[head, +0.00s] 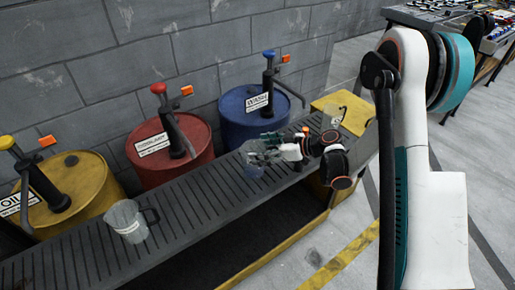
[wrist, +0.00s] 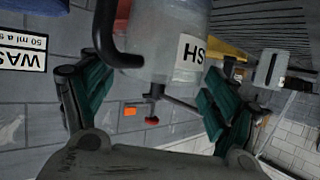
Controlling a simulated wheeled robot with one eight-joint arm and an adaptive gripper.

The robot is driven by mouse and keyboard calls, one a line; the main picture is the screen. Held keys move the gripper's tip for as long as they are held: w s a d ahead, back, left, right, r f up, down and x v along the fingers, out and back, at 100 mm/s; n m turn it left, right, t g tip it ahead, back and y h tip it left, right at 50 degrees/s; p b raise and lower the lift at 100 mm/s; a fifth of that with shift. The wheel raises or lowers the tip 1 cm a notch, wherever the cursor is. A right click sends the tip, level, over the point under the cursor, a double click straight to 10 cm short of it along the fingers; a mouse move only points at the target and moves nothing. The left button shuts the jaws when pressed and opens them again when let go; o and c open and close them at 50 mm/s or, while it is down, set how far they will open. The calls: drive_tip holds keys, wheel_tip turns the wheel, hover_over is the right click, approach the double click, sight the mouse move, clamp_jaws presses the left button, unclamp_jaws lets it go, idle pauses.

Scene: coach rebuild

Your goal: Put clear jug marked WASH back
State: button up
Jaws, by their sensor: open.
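The clear jug marked "SH" (wrist: 165,45), the rest of its word out of sight, fills the top middle of the wrist view, with its black handle (wrist: 107,35) at the left. In the head view this jug (head: 252,168) is at the slatted bench in front of the blue drum, partly covered by my gripper. My gripper (head: 262,150) is open at the jug. In the wrist view its green fingers (wrist: 150,100) stand apart on either side of the jug's near end. I cannot tell whether either finger touches it.
Behind the slatted bench (head: 195,205) stand a yellow drum (head: 80,195), a red drum (head: 150,170) and a blue WASH drum (head: 240,125), each with a pump.

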drive_tip(key=p+v, duration=0.1)
drive_tip(key=v, duration=0.4)
drive_tip(key=shift+s+d+r, duration=0.1)
drive_tip(key=shift+d+r, duration=0.05)
drive_tip(key=shift+d, duration=0.15)
drive_tip(key=s+d+r+m+h, duration=0.2)
drive_tip(key=s+r+m+h, duration=0.1)
drive_tip(key=s+r, duration=0.3)
drive_tip(key=s+d+r+m+h, duration=0.1)
drive_tip(key=s+r+m+h, duration=0.25)
drive_tip(key=r, duration=0.55)
drive_tip(key=s+d+r+m+h, duration=0.1)
drive_tip(key=s+d+m+h, duration=0.1)
drive_tip(key=s, duration=0.4)
drive_tip(key=s+d+r+m+t+h, duration=0.1)
drive_tip(key=s+d+r+m+h, duration=0.1)
drive_tip(key=s+d, duration=0.2)
drive_tip(key=s+d+r+m+t+h, duration=0.1)
drive_tip(key=s+d+m+h, duration=0.1)
drive_tip(key=s, duration=0.6)
drive_tip(key=shift+s+d+r, duration=0.3)
drive_tip(key=shift+d+r, duration=0.1)
drive_tip(key=shift+d, duration=0.1)
drive_tip(key=shift+m, duration=0.25)
